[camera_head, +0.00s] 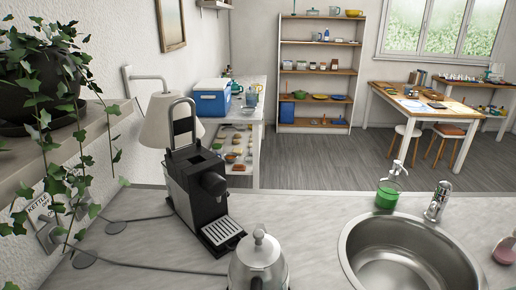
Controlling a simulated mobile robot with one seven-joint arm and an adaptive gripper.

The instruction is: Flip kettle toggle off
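A wall plate (37,209) with a label reading "KETTLE" is on the white wall at the left edge. Trailing ivy leaves hang in front of it and hide part of it. The fittings on the plate are too small and covered to tell which is the toggle or how it is set. A silver kettle (258,262) stands on the counter at the bottom middle, cut off by the frame's lower edge. My gripper is not in view.
A potted ivy (42,85) sits on a ledge (75,160) above the plate. A black coffee machine (203,190) stands on the counter (140,235), with dark cords left of it. A round sink (352,262), tap (437,202) and green soap bottle (387,194) are right.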

